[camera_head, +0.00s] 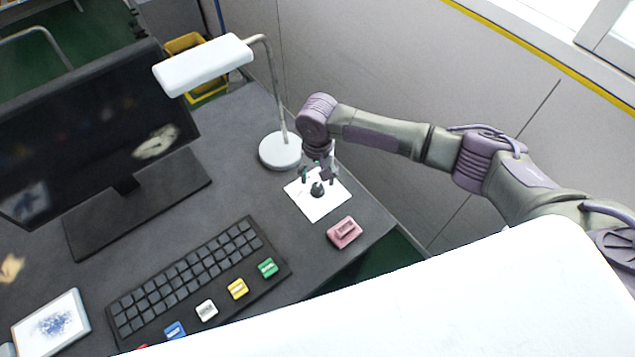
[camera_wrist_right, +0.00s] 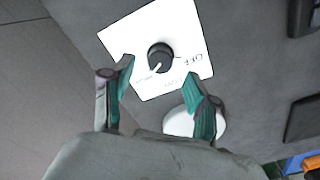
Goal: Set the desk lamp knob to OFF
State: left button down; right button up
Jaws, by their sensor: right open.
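The desk lamp has a white head (camera_head: 203,65), a bent metal neck and a round white base (camera_head: 280,151). The base also shows in the wrist view (camera_wrist_right: 177,124), partly behind a finger. A dark round knob (camera_head: 317,189) sits on a white square plate (camera_head: 328,207) beside the base. In the wrist view the knob (camera_wrist_right: 160,54) has a light pointer mark aimed down-left at small lettering. The OFF label (camera_wrist_right: 193,61) is to its right. My right gripper (camera_head: 319,178) is open above the plate, with its fingers apart and short of the knob. My left gripper is not in view.
A pink labelled block (camera_head: 344,233) lies near the desk's right edge. A black keyboard (camera_head: 190,280), several coloured blocks and a monitor (camera_head: 95,130) stand to the left. A partition wall (camera_head: 400,70) rises behind the arm.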

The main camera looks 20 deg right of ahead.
aim_at(317, 187)
jog(key=shift+f, duration=2.05)
grip_shut()
